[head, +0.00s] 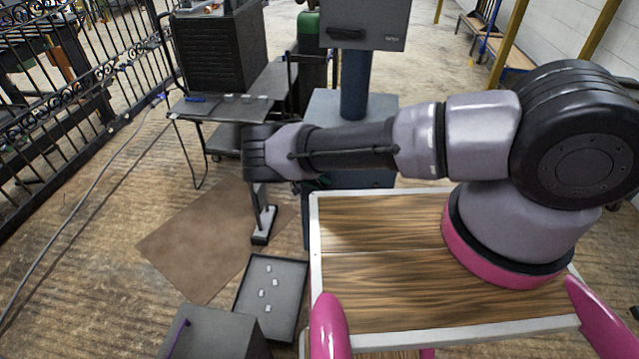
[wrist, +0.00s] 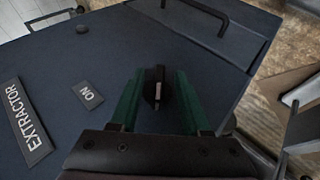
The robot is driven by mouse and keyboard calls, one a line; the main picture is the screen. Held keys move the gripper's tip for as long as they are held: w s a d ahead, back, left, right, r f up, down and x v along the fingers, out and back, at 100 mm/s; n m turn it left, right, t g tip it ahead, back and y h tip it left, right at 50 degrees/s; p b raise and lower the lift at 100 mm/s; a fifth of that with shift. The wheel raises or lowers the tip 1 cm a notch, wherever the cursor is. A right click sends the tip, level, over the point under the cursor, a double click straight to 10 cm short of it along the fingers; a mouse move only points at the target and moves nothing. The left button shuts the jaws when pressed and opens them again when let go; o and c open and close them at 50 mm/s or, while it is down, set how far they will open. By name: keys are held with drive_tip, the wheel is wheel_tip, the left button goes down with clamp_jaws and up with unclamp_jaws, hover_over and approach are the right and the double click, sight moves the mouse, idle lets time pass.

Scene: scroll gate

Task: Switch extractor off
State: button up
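In the head view the knob and the labels cannot be made out.
A dark bar handle (wrist: 200,12) stands at the panel's top edge, and a small black button (wrist: 82,29) sits at upper left. In the head view a grey box (head: 388,38) on a post stands behind my arm. A tray (head: 290,268) with several small pale pieces lies below.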

drive_tip(key=v, duration=1)
drive_tip(key=shift+a+r, duration=0.25)
drive_tip(key=shift+r, duration=0.05)
drive_tip(key=shift+s, duration=0.15)
